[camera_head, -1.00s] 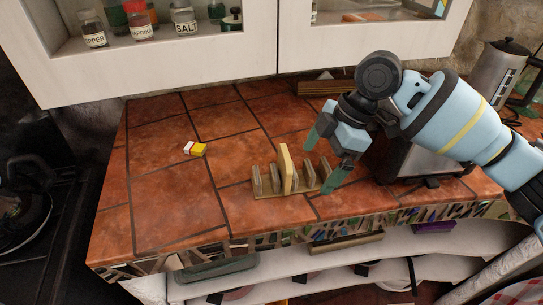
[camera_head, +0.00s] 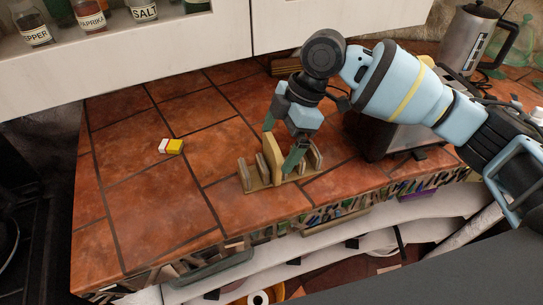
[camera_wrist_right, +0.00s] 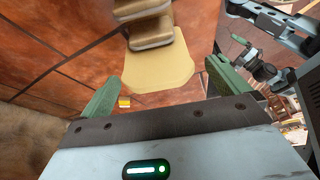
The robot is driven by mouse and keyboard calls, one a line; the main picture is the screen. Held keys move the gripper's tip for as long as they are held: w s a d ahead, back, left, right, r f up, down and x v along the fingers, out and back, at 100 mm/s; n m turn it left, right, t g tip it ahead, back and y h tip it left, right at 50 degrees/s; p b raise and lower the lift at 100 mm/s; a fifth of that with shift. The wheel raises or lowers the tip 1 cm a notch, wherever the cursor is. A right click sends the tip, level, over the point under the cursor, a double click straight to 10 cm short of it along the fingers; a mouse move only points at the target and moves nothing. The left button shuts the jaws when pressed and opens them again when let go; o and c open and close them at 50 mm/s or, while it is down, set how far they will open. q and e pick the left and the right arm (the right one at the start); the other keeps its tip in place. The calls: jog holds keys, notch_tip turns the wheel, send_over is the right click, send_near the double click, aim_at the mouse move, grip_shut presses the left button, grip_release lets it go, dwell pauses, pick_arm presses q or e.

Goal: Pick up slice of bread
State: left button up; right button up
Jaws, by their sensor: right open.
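The slice of bread (camera_head: 271,157), a flat tan slab, stands upright in a small wooden rack (camera_head: 310,172) on the tiled counter. In the right wrist view the slice (camera_wrist_right: 160,66) shows as a pale yellow slab between the fingers. My right gripper (camera_head: 277,150) is open, its green fingers pointing down on either side of the slice's upper part. In the right wrist view my gripper (camera_wrist_right: 163,82) shows gaps between both fingers and the slice. The near finger hides part of the rack. My left gripper is not in view.
A toaster (camera_head: 385,135) stands close right of the rack, under my right arm. A small yellow and white block (camera_head: 171,147) lies to the left. A metal pot (camera_head: 469,40) stands at the back right. A cabinet (camera_head: 180,45) overhangs the back.

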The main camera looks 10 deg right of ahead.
aim_at(269, 157)
jog(key=shift+x, duration=2.6)
jog(key=shift+w+a, duration=0.1)
jog(key=shift+w, duration=0.1)
jog(key=c, duration=0.5)
